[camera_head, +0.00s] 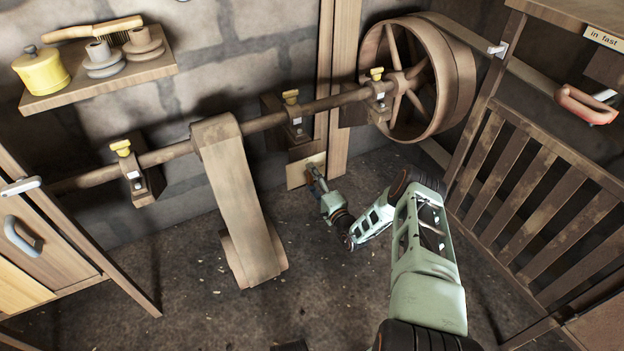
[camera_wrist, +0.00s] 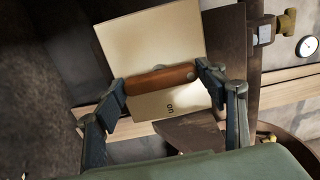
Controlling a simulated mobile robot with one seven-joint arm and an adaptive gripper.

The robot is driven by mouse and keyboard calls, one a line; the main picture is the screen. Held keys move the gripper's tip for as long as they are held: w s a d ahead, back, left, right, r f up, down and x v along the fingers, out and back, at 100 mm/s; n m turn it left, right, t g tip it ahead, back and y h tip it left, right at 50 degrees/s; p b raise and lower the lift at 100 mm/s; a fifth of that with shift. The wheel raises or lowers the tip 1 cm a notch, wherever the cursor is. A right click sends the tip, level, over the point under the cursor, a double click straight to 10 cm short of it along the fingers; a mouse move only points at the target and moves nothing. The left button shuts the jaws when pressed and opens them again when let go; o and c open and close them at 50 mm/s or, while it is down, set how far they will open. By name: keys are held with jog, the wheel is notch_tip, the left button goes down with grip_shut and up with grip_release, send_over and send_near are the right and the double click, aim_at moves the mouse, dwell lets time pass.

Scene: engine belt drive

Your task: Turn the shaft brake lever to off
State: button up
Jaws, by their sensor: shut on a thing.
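The shaft brake lever shows in the wrist view as a rounded brown wooden handle (camera_wrist: 160,79) lying across a pale plate (camera_wrist: 150,38). Small dark letters on the plate beside the handle look like an upside-down "on". My gripper (camera_wrist: 164,78) has one finger at each end of the handle and is shut on it. In the head view the plate (camera_head: 296,174) is low on the wall post, under the shaft. My gripper (camera_head: 314,174) is in front of it, and the lever itself is mostly hidden there.
A long shaft (camera_head: 262,123) with yellow-capped bearings runs along the wall above the plate. A wide belt (camera_head: 236,185) comes down from it at left, and a large wooden pulley wheel (camera_head: 455,80) is at right. A slatted gate (camera_head: 535,185) stands on the right. Floor (camera_head: 200,270) between is clear.

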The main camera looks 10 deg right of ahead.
jog(key=o, duration=1.2)
jog(key=shift+c, duration=0.2)
jog(key=v, duration=1.2)
